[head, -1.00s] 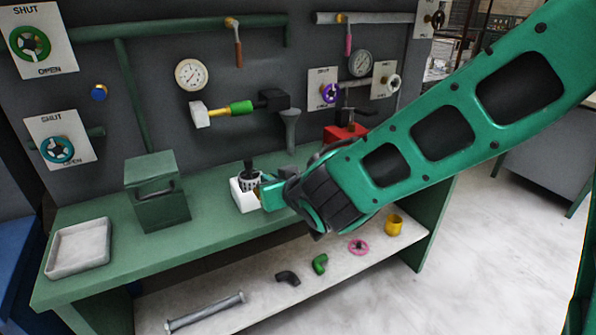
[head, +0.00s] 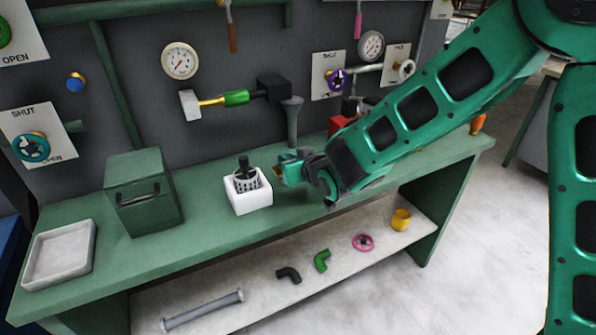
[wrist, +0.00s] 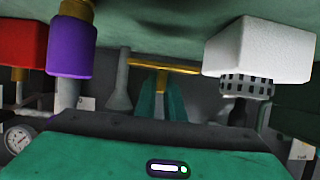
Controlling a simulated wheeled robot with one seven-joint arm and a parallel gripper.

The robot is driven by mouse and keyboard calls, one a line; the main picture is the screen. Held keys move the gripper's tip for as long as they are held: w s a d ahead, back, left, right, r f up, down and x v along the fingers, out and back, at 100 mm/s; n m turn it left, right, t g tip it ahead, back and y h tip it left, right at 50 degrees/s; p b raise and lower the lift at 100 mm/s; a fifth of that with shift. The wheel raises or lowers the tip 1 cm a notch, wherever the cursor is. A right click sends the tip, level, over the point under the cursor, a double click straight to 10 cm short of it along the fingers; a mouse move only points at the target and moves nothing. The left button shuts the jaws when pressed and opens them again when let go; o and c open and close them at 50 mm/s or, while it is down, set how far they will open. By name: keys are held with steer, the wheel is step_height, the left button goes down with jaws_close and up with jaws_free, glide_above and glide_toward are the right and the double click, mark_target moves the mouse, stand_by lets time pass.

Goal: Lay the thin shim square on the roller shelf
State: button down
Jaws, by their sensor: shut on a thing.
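My gripper (head: 284,168) is just right of the white block, close over the green bench top (head: 330,180). In the wrist view my gripper (wrist: 160,92) is shut on a thin brass-coloured piece (wrist: 185,69). It shows there as a narrow bar across the fingertips, with a short part between the fingers. I take it to be the shim; its full outline cannot be told. In the head view I cannot make it out. I cannot pick out a roller shelf; a pale lower shelf (head: 340,275) runs under the bench.
A white block (head: 250,198) holds a slotted cup with a dark handle. A green box (head: 143,192) and a grey tray (head: 60,252) stand left. A red object (head: 340,124) and purple cylinder (wrist: 70,45) are near. Pipe fittings lie on the lower shelf.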

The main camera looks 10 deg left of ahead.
steer(key=w, duration=0.1)
steer(key=f, duration=0.1)
steer(key=w, duration=0.1)
steer(key=shift+w+d+f, duration=0.25)
steer(key=shift+w+f, duration=0.05)
step_height(320, 180, down, 4)
steer(key=shift+f, duration=0.1)
steer(key=c, duration=1.8)
jaws_free()
steer(key=shift+c, duration=0.2)
steer(key=v, duration=1.2)
steer(key=shift+d, duration=0.1)
steer(key=shift+d, duration=0.1)
